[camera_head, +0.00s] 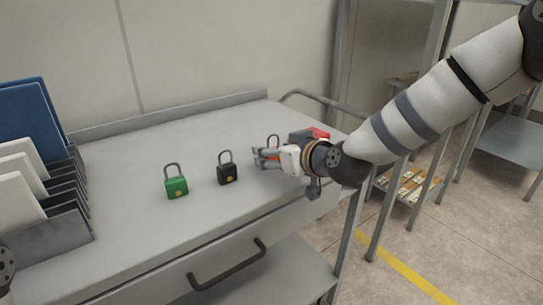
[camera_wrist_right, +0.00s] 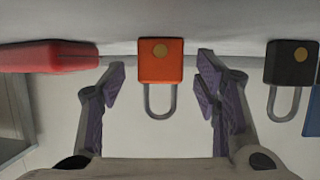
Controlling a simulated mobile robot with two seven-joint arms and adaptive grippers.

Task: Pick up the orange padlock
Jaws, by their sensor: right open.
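The orange padlock (camera_wrist_right: 161,62) shows in the middle of the right wrist view, with its grey shackle pointing down in that picture. My right gripper (camera_wrist_right: 160,88) is open, with one purple-padded finger on each side of the padlock and visible gaps between. In the head view my right gripper (camera_head: 265,158) is low over the right part of the table and hides most of the orange padlock; its shackle (camera_head: 273,139) shows behind the fingers. My left gripper is not in view.
A black padlock (camera_head: 227,173) and a green padlock (camera_head: 176,186) stand left of my right gripper on the grey table (camera_head: 140,238). A red object (camera_head: 319,133) is close by on the right. A rack with panels (camera_head: 60,222) stands at the left.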

